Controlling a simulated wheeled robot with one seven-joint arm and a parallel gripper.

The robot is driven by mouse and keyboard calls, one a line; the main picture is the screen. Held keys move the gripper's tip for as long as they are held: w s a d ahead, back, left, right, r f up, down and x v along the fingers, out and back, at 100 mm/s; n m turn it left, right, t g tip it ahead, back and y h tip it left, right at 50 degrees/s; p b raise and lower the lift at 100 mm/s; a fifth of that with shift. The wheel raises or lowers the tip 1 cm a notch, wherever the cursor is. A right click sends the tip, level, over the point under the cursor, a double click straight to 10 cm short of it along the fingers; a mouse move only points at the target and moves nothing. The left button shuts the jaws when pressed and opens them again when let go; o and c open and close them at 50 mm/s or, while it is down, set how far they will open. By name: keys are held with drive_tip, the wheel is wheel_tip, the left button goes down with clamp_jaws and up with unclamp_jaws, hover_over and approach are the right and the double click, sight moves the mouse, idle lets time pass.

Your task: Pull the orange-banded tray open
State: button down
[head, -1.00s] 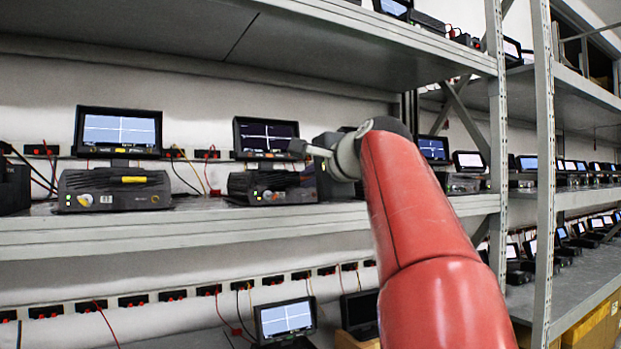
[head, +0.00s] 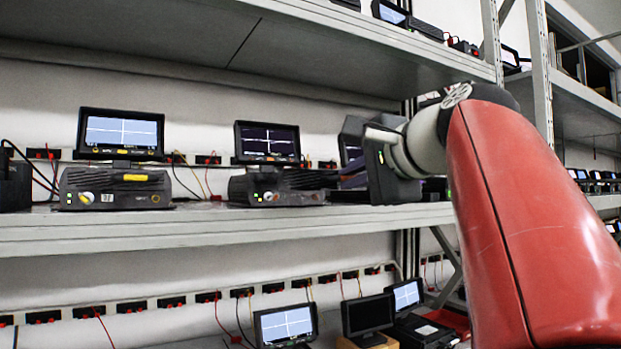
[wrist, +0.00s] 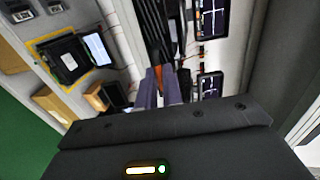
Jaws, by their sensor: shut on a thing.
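In the wrist view, the two fingers of my gripper (wrist: 159,90) are closed on a small orange part of the orange-banded tray (wrist: 158,72). Dark slatted hardware lies just beyond the fingertips. In the head view my gripper (head: 350,181) is at the middle shelf, right of a black unit with a screen. The gripper body and arm hide most of what is held there, so I cannot tell how far the tray is out.
The middle shelf (head: 230,231) carries a yellow-marked unit (head: 115,190) at left and a black unit (head: 275,186) left of my gripper. Screens (head: 285,322) stand on the lower shelf. A rack upright (head: 542,70) is at right, near my arm. Cables hang behind the units.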

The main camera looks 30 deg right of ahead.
drive_tip(key=c, duration=1.5)
unclamp_jaws()
drive_tip(key=shift+c, duration=0.2)
drive_tip(key=v, duration=0.7)
drive_tip(key=shift+s+p, duration=0.3)
drive_tip(key=shift+s, duration=0.1)
drive_tip(key=w+a+f+n+g+y, duration=0.1)
drive_tip(key=w+a+f+n+g, duration=0.1)
drive_tip(key=f, duration=0.5)
drive_tip(key=w+a+f+n+g, duration=0.1)
drive_tip(key=w+a+f+n, duration=0.1)
drive_tip(key=f, duration=0.5)
drive_tip(key=s+a+f+n+g, duration=0.2)
drive_tip(key=a+f+n, duration=0.2)
drive_tip(key=f, duration=0.7)
drive_tip(key=s+a+f+n+g+h, duration=0.1)
drive_tip(key=f+n, duration=0.4)
drive_tip(key=f, duration=0.7)
drive_tip(key=s+a+f+n+g, duration=0.4)
drive_tip(key=s+a+f, duration=0.1)
drive_tip(key=f, duration=0.6)
drive_tip(key=shift+s+a+f+n+h, duration=0.2)
drive_tip(key=shift+a+n+h, duration=0.1)
drive_tip(key=shift+a, duration=0.55)
